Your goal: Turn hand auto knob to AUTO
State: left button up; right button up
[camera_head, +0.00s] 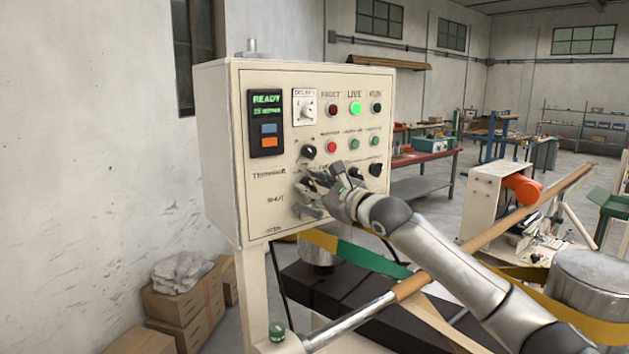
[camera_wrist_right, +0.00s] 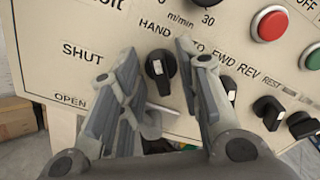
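The hand auto knob (camera_wrist_right: 161,70) is a black rotary knob on the cream control panel (camera_head: 258,190). In the right wrist view it sits below the HAND lettering and a partly covered label ending in "TO". Its grip bar looks close to upright; its exact setting is hard to tell. My right gripper (camera_wrist_right: 157,55) is open, with one finger on each side of the knob and gaps visible between. In the head view my right gripper (camera_head: 318,188) is at the panel's lower middle and mostly hides the knob. My left gripper is out of view.
Close by are a black dial (camera_head: 308,151) above, a FWD/REV knob (camera_wrist_right: 229,88) to the right, and a red button (camera_wrist_right: 270,24). A green lamp (camera_head: 355,108) is lit.

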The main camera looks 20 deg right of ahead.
jog(key=shift+w, duration=0.1)
grip_shut()
